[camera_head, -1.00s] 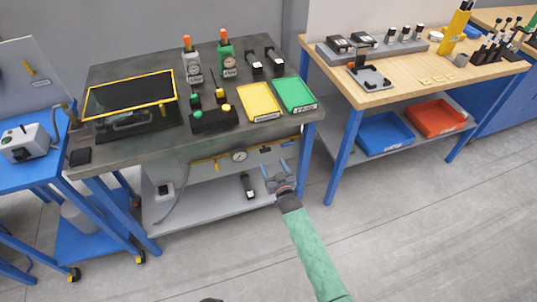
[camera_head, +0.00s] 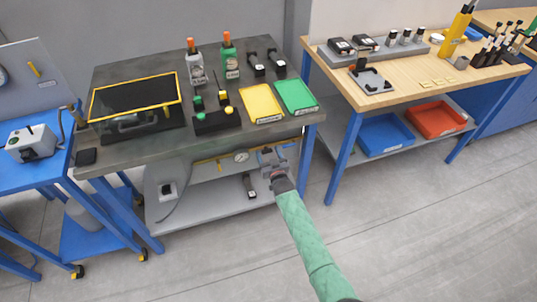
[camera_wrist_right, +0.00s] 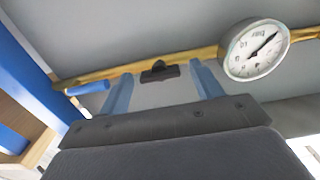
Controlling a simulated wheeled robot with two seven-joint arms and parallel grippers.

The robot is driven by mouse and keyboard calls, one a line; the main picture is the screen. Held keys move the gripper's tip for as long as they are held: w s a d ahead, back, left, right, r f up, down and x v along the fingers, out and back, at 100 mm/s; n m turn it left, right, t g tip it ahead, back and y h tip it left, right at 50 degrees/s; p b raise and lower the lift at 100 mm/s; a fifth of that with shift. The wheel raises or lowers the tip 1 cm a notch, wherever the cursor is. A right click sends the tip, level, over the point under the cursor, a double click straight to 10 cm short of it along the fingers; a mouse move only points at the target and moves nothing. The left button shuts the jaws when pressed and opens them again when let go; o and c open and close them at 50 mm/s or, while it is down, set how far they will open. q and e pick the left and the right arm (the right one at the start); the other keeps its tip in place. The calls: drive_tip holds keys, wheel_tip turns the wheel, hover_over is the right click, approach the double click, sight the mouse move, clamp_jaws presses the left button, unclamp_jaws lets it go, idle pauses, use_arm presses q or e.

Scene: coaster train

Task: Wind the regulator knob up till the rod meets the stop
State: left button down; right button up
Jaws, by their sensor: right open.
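A black T-shaped fitting (camera_wrist_right: 160,71), which looks like the regulator knob, sits on the yellow pipe (camera_wrist_right: 205,53) in the right wrist view. The round white gauge (camera_wrist_right: 255,49) is to its right; it also shows under the table in the head view (camera_head: 241,156). My right gripper (camera_wrist_right: 164,88) is open and empty. Its two blue fingers stand either side of the black fitting in the picture, seemingly short of it. In the head view the right gripper (camera_head: 272,156) is under the table's front edge. I cannot make out the rod or stop. My left gripper is out of view.
A blue lever (camera_wrist_right: 88,87) projects from the pipe left of the fingers. The dark tabletop (camera_head: 150,145) overhangs the pipe. A black object (camera_head: 249,186) lies on the lower shelf (camera_head: 210,200). A blue table leg (camera_head: 307,165) stands close to the right.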

drive_tip(key=shift+c, duration=0.3)
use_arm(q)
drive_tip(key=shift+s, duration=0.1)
use_arm(e)
drive_tip(key=c, duration=0.9)
drive_tip(key=shift+f+m, duration=0.1)
drive_tip(key=shift+m, duration=0.2)
use_arm(q)
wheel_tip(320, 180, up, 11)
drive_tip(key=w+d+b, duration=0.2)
drive_tip(key=b, duration=0.2)
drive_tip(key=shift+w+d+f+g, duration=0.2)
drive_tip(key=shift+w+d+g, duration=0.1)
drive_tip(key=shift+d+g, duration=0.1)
use_arm(e)
drive_tip(key=shift+d+m, duration=0.1)
drive_tip(key=shift+m, duration=4.1)
drive_tip(key=o, duration=1)
drive_tip(key=shift+c, duration=0.2)
